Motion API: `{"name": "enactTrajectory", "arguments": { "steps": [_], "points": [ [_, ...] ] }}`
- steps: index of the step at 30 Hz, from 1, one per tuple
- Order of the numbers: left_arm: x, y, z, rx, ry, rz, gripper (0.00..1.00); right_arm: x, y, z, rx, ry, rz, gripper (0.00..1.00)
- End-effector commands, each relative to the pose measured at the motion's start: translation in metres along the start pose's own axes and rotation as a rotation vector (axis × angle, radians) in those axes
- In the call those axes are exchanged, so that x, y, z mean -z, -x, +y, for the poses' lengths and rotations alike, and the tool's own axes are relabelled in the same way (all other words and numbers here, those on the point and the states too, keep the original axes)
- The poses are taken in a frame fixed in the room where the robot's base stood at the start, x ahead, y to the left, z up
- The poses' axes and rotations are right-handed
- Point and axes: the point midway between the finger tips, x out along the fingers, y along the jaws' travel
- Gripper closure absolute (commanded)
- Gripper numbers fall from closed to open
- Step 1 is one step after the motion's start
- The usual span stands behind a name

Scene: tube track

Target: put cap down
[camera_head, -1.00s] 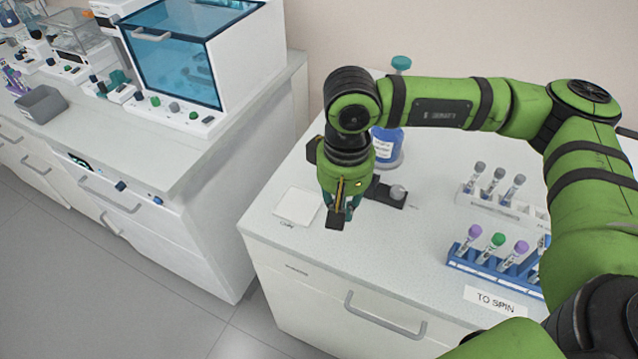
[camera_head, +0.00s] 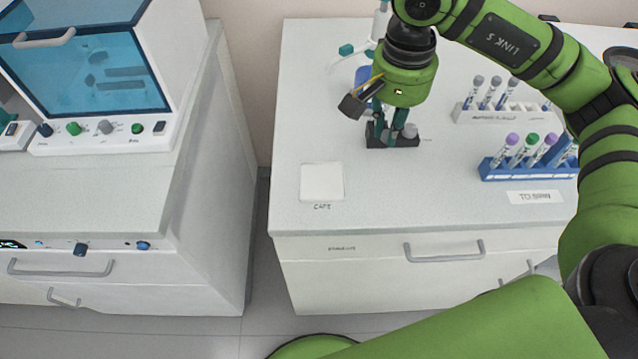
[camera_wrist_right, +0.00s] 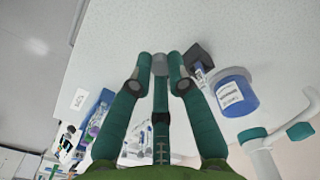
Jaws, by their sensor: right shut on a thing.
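My right gripper (camera_head: 387,135) is above the bench, back and right of a white square pad (camera_head: 322,182) with a label at its front edge that seems to read CAPS. In the right wrist view, my gripper (camera_wrist_right: 160,68) is shut on a small grey cap (camera_wrist_right: 159,64) between its fingertips. The head view does not show the held cap clearly. The pad is bare. My left gripper is not in view.
A blue bottle (camera_wrist_right: 236,93) stands close by. A blue rack (camera_head: 500,172) and a white rack (camera_head: 468,116) of capped tubes stand to the right. A gap separates the left bench.

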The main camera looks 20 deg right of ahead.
Motion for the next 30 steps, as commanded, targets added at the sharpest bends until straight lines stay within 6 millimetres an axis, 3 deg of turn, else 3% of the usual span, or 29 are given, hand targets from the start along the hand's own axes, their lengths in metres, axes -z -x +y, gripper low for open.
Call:
{"name": "enactTrajectory", "arguments": {
  "steps": [4, 10, 18, 23, 30],
  "points": [
    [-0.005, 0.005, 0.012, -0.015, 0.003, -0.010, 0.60, -0.003, -0.004, -0.009, -0.004, -0.049, -0.004, 0.96],
    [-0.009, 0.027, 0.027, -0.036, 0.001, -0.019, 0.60, -0.021, -0.028, -0.051, -0.004, -0.045, -0.007, 0.96],
    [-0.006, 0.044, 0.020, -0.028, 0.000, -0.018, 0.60, -0.039, -0.059, -0.096, -0.003, -0.048, -0.004, 0.96],
    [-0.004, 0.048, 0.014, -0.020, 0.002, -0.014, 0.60, -0.043, -0.069, -0.103, -0.004, -0.049, -0.003, 0.96],
    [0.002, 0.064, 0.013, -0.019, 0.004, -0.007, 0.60, -0.043, -0.100, -0.103, -0.004, -0.049, -0.004, 0.96]
  ]
}}
